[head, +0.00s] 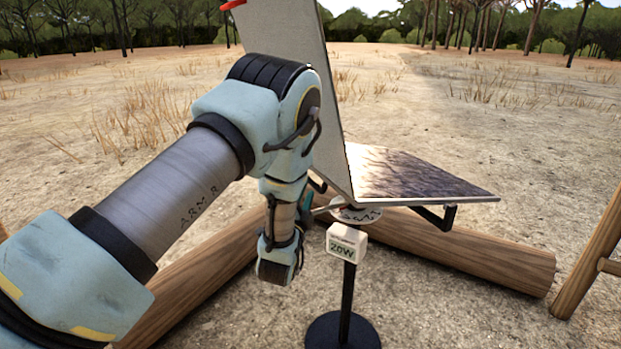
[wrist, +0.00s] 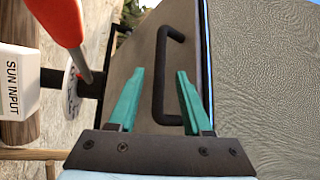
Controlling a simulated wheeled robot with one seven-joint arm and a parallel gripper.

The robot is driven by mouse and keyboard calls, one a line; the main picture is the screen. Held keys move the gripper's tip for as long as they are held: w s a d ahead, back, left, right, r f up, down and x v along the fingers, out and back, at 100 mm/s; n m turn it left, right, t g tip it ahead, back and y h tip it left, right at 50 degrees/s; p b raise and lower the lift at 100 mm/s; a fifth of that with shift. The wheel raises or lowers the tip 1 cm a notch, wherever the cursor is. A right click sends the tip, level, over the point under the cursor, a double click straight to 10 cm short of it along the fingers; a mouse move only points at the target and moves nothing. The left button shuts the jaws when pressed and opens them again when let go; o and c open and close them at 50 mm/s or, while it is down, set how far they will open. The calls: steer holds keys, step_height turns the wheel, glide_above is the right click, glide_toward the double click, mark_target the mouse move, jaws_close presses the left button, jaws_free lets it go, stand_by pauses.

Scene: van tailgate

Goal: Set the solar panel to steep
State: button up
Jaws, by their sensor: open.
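The solar panel has a tall pale leaf (head: 290,50) standing steeply and a low leaf with a dark rippled face (head: 415,172) in the head view. In the wrist view a black bar handle (wrist: 161,75) sits on a brown-grey plate (wrist: 140,60). My gripper (wrist: 160,72) is open, its green fingers on either side of the handle in the picture. I cannot tell whether the bar is within their depth. In the head view my arm mostly hides the gripper (head: 306,200). A dial disc (head: 355,214) is under the panel; a red-orange pointer (wrist: 62,25) crosses it in the wrist view.
A white box (head: 346,241) is on the black post, beside the gripper; its side reads SUN INPUT in the wrist view (wrist: 14,82). Logs (head: 470,250) lie behind the post. A wooden frame (head: 598,250) stands at the right. Open dry ground lies beyond.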

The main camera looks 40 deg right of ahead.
steer(key=p+x, duration=0.1)
steer(key=x, duration=0.3)
steer(key=shift+w+d+r, duration=0.1)
steer(key=shift+w+d, duration=0.15)
steer(key=shift+d, duration=0.05)
jaws_close()
stand_by(1.2)
